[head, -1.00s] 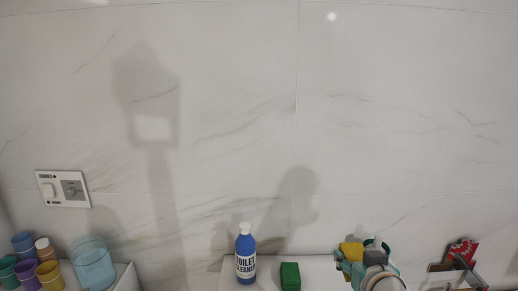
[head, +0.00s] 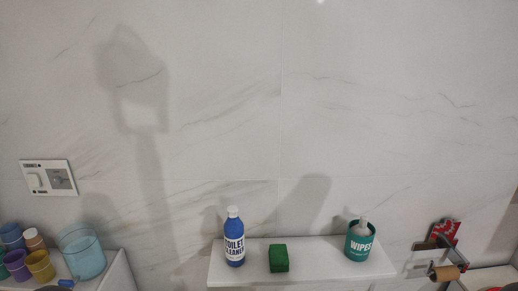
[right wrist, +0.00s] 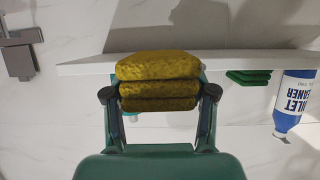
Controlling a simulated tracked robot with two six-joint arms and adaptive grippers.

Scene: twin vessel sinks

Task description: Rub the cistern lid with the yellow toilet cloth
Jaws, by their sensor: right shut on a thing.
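The white cistern lid (head: 320,265) runs along the wall at the bottom of the head view. It also shows as a white slab in the right wrist view (right wrist: 240,62), where things appear upside down. My right gripper (right wrist: 160,95) is shut on the folded yellow toilet cloth (right wrist: 158,82), which sits between its two fingers. The cloth overlaps the lid's edge in that view; I cannot tell if they touch. The right gripper and cloth are not in the head view. My left gripper is in no current view.
Bare lid lies between sponge and tub. Cups (head: 40,266) stand at left; a roll holder (head: 440,271) is at right.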

